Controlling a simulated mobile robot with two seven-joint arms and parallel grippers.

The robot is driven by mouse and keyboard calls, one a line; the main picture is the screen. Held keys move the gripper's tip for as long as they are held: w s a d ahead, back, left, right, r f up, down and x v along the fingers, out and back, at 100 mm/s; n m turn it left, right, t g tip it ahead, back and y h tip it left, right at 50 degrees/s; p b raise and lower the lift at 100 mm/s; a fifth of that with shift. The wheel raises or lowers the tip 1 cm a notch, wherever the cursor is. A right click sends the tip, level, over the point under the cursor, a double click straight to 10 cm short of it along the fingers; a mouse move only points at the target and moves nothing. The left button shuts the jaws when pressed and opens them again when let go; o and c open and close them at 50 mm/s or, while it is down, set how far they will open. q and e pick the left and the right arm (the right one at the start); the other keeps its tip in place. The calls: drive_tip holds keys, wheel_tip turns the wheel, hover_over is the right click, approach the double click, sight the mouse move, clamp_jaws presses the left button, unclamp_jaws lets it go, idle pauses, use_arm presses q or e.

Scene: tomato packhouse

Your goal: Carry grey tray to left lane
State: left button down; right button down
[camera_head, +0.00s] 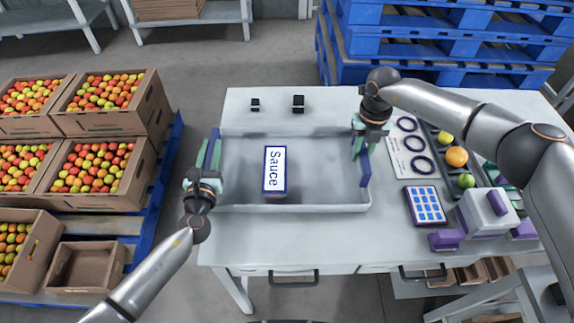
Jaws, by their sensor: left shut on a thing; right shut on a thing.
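The grey tray (320,207) is a wide, shallow tray over the left and middle part of the light table. A white block with a blue edge, labelled "Sauce" (275,170), lies inside it, left of its middle. My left gripper (209,160) is shut on the tray's left end, at the blue handle. My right gripper (361,143) is shut on the tray's right end, by the other blue handle. The fingers partly hide both handles. I cannot tell whether the tray rests on the table or is just above it.
Two small black blocks (298,104) stand behind the tray on the table (340,103). Right of it are a sheet with rings (410,147), a blue keypad (424,206), a grey-purple device (487,213) and loose tomatoes (457,157). Tomato crates (125,188) stand left, blue pallets (400,70) behind.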

use_arm(q)
drive_tip(key=shift+r, duration=0.1)
use_arm(e)
drive_tip(key=shift+r, duration=0.15)
